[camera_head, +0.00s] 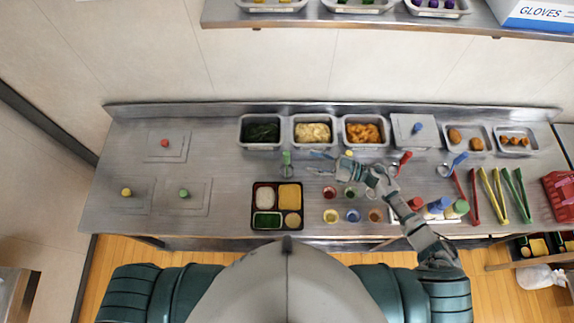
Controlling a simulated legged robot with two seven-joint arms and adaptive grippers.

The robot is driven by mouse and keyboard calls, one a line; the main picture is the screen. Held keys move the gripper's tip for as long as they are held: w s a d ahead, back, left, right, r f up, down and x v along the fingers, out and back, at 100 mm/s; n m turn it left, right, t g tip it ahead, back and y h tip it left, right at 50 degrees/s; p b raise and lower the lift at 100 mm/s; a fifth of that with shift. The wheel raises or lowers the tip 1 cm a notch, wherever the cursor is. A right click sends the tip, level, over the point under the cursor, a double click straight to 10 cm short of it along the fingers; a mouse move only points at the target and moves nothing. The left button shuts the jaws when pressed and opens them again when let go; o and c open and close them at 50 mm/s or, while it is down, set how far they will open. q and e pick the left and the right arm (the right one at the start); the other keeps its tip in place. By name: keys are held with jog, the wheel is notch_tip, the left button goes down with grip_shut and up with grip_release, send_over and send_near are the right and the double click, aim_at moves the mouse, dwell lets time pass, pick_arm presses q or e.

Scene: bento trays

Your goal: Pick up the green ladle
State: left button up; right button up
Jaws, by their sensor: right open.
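The green ladle (286,158) stands out as a short green handle with a round metal bowl below it. It lies on the steel counter (215,160), just behind the bento tray (252,205) and in front of the back row of food pans. My right gripper (318,163) is open and reaches in from the right, its fingers pointing left toward the ladle. A gap separates the fingertips from the ladle, and nothing shows between them. My left gripper is out of view.
Food pans (263,145) line the back. Small bowls of sauce (331,217) sit below my right arm. Red (405,158) and blue (459,160) ladles, bottles (458,209) and coloured tongs (505,195) lie to the right. The counter's left side holds flat lids with knobs (184,194).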

aim_at(287, 155)
jog(key=b+x, duration=0.1)
jog(key=x, duration=0.4)
jog(key=b+x, duration=0.2)
jog(key=x, duration=0.3)
jog(key=shift+f, duration=0.25)
jog(key=shift+c, duration=1.2)
jog(key=shift+d+r, duration=0.1)
grip_shut()
